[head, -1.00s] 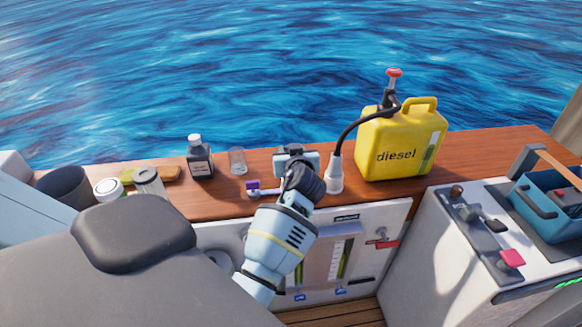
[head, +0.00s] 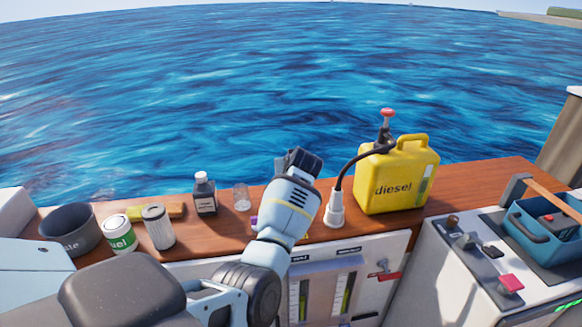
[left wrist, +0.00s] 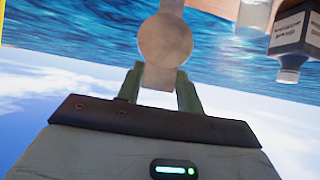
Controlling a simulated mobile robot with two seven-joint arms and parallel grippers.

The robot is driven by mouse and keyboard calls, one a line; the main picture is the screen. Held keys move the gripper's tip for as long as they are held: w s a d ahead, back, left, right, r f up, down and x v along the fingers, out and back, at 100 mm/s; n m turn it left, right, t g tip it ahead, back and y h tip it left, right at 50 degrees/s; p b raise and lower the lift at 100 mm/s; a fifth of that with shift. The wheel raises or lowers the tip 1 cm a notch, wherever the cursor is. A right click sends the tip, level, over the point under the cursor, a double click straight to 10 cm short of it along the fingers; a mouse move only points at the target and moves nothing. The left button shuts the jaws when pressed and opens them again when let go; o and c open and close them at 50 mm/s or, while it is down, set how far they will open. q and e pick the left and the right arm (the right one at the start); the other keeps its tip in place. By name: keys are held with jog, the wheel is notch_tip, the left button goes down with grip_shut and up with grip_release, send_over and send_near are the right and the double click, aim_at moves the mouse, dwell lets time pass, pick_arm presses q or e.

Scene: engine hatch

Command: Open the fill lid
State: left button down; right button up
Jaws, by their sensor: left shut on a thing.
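My left gripper (head: 303,161) is up above the wooden deck ledge, left of the yellow can, seen mostly from behind. In the left wrist view its fingers (left wrist: 160,82) are shut on a flat tan piece with a round disc head (left wrist: 165,38). Sea and sky lie behind that piece. I cannot make out the fill lid for certain; my forearm hides part of the ledge. A small purple item (head: 254,222) shows on the ledge beside my arm. My right gripper is not in view.
A yellow diesel can (head: 396,188) stands on the ledge, its black hose running into a white funnel-like fitting (head: 334,213). A dark bottle (head: 204,196), a glass (head: 241,198), a grey canister (head: 158,226), a green-and-white jar (head: 120,235) and a dark pot (head: 70,230) stand left.

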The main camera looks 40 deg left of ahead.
pick_arm(q)
jog(key=shift+w+a+r, duration=0.1)
jog(key=shift+a+r, duration=0.3)
jog(key=c, duration=1.1)
grip_release()
jog(key=shift+o, duration=0.9)
jog(key=shift+w+a+f, duration=0.1)
jog(key=shift+w+f, duration=0.15)
jog(key=shift+f, duration=0.05)
jog(key=p+v, duration=0.1)
jog(key=v, duration=0.7)
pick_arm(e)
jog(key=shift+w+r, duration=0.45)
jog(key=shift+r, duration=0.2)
pick_arm(q)
jog(key=shift+f, duration=0.1)
